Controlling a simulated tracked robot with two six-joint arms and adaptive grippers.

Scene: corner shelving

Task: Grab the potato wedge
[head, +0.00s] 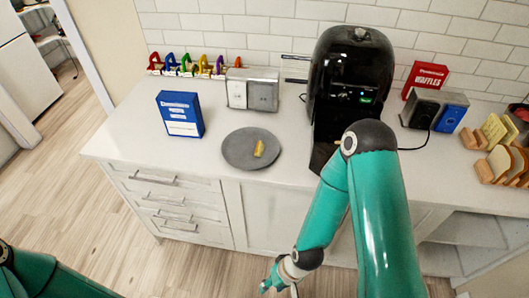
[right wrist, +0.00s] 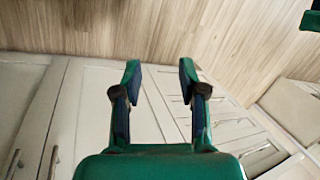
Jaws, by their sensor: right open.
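The potato wedge (head: 259,148) is a small yellow piece lying on a round grey plate (head: 238,153) on the white counter, in the head view. My right gripper (head: 268,284) is low in front of the cabinets, below and apart from the counter top and the plate. In the right wrist view its two fingers (right wrist: 158,78) stand apart with nothing between them, and cabinet fronts and floor show beyond. The wedge is not in the right wrist view. Part of my left arm shows at the lower left of the head view, but its gripper is not seen.
A blue box (head: 180,114) stands left of the plate, with a toaster (head: 252,90) behind it. A tall black coffee machine (head: 350,75) stands to the right. A red waffles box (head: 425,80) and bread slices (head: 500,160) are farther right. The counter's front left is clear.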

